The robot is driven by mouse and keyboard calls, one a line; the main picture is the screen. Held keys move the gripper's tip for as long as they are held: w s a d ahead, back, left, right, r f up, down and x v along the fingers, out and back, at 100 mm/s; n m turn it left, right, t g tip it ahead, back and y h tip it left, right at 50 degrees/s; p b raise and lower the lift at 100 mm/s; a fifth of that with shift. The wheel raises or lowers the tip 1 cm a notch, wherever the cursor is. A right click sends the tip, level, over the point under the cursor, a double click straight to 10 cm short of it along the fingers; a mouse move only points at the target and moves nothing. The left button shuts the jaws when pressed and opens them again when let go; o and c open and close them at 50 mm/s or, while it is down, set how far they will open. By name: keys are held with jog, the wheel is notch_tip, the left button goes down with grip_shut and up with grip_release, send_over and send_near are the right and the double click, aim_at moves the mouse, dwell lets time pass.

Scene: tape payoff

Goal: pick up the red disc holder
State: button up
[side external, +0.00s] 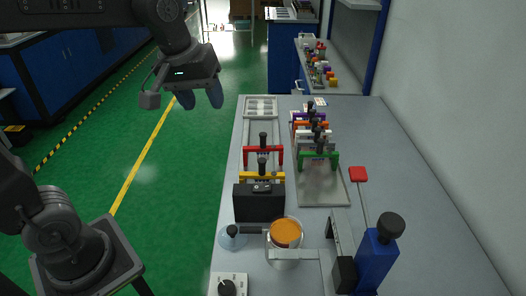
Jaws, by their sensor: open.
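The red disc holder (250,151) looks like a red bracket with a dark knob on top. It stands upright in the left row on the grey table, just behind a yellow holder (244,177). What is under its handle is mostly hidden. My gripper (201,101) is at the upper left, over the green floor beside the table. It is open and empty, with its dark fingertips pointing down. It is clearly apart from the red holder, to its left and higher in the picture.
A metal tray (322,192) at right bears several coloured holders, the green one (318,155) nearest. A black box (258,206) stands in front of the yellow holder. Nearer are a cup with orange contents (286,234) and a blue device (376,262).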

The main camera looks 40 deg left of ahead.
jog(key=w+a+f+n+g, duration=0.1)
jog(key=w+a+n+g, duration=0.1)
jog(key=w+n, duration=0.6)
jog(key=n+g, duration=0.2)
jog(key=n, duration=0.2)
send_over(263, 134)
notch_tip(263, 134, down, 6)
notch_tip(263, 134, down, 13)
jog(key=shift+w+f, duration=0.1)
jog(key=shift+f, duration=0.05)
grip_shut()
